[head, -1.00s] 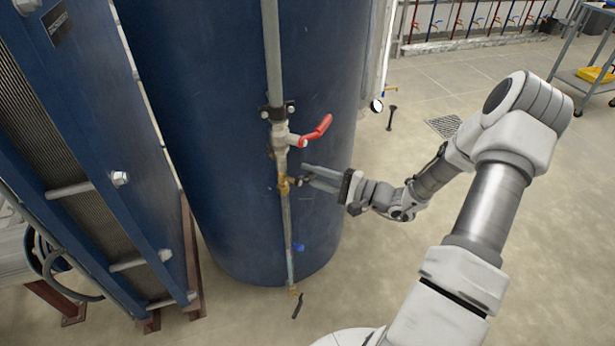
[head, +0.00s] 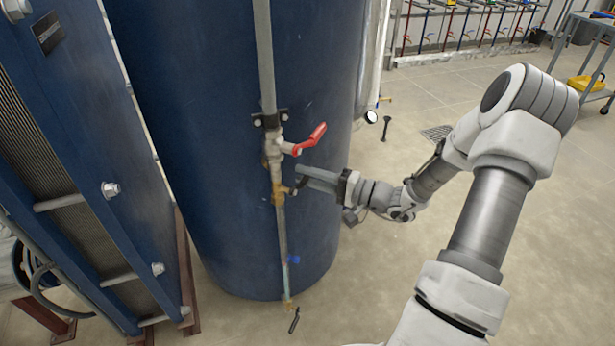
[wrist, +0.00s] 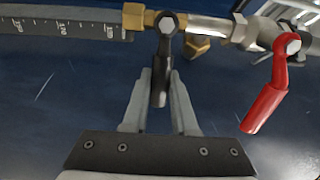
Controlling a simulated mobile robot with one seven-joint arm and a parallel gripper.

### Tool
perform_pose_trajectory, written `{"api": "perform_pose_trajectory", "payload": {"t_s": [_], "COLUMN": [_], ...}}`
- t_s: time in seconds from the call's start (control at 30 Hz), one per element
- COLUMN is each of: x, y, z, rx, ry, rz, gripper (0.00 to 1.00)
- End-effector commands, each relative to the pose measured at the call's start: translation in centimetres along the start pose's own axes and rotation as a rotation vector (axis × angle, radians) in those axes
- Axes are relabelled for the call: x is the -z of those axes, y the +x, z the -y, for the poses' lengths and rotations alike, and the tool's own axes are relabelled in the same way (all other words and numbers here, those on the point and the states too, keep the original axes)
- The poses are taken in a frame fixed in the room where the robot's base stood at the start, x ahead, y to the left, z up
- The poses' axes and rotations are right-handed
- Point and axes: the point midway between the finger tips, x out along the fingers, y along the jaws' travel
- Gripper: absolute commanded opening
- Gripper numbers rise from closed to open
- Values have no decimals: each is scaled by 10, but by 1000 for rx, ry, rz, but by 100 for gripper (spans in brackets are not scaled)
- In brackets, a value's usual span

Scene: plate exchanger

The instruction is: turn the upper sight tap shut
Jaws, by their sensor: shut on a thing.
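The upper sight tap is a brass fitting (head: 279,193) at the top of the sight glass on the blue tank, with a short black lever. In the wrist view its brass body (wrist: 134,16) is at the top, and the black lever (wrist: 161,65) points down toward my gripper (wrist: 159,85). My gripper's fingers lie on either side of the lever's end and are shut on it. In the head view my gripper (head: 299,180) reaches in from the right to the tap; its fingers partly hide the lever.
A red-handled valve (head: 311,141) sits just above the tap on the same pipe, close to my fingers; in the wrist view its red lever (wrist: 265,100) is to the right. A blue plate exchanger (head: 80,130) stands at left.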

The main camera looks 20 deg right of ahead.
Motion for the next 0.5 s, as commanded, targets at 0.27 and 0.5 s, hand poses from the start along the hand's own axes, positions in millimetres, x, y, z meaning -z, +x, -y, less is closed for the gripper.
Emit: {"api": "perform_pose_trajectory", "payload": {"t_s": [0.27,0.5], "x": [1,0], "y": [-1,0], "z": [1,1], "rx": [1,1], "ry": [-4,-2], "rz": [-1,0], "gripper": [38,56]}}
